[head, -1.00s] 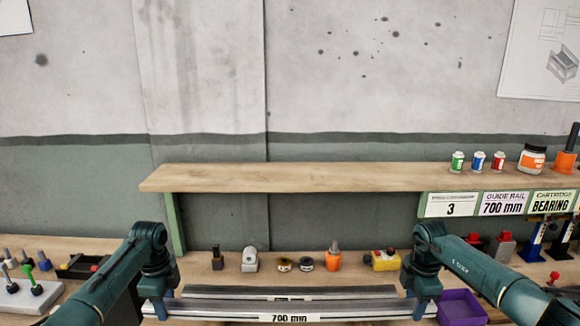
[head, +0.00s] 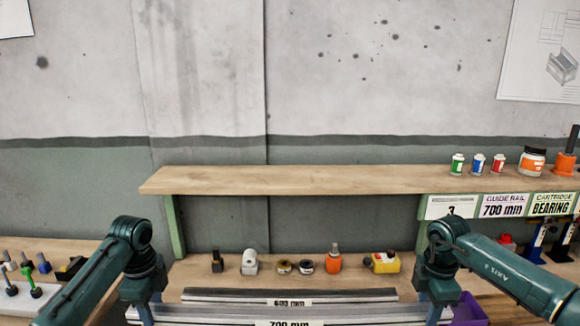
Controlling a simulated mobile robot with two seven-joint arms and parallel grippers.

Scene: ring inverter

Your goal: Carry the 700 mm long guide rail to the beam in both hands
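The long silver guide rail (head: 220,314) with a white "700 mm" label lies across the bottom of the head view; its lower edge is cut off. My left gripper (head: 145,308) is on the rail near its left end and appears shut on it. My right gripper (head: 438,308) is on the rail near its right end and also appears shut on it. The fingertips are partly hidden at the frame's bottom edge. The rail is held roughly level, in front of the shorter rail. I cannot make out the beam in this view.
A shorter rail (head: 230,296) labelled "600 mm" lies on the bench behind. Several small items, including an orange one (head: 333,262), stand behind it under a wooden shelf (head: 290,179). A purple bin (head: 470,309) is beside my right gripper. A grey block with knobs (head: 22,300) is at left.

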